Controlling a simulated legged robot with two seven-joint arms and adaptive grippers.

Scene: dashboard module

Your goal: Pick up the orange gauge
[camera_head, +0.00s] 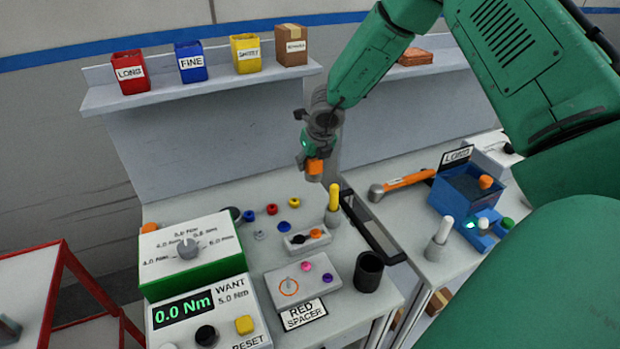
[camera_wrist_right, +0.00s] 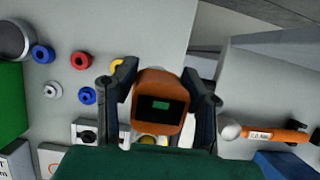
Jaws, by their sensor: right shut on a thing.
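The orange gauge (camera_wrist_right: 160,103) has a small dark screen with a green patch. It sits between the two fingers of my right gripper (camera_wrist_right: 165,90) in the right wrist view, and the fingers are shut on it. In the head view the gauge (camera_head: 315,167) shows at the lower end of my right gripper (camera_head: 316,160), held above the back of the workbench. The bench surface shows below it, with a gap. My left gripper does not show in either view.
Several coloured rings, including a blue one (camera_head: 248,215), lie on the bench below. A yellow-topped post (camera_head: 333,203), a black tray (camera_head: 370,226) and a dark cup (camera_head: 368,271) stand nearby. A torque tester (camera_head: 190,255) is at left; an orange-handled tool (camera_head: 405,181) lies at right.

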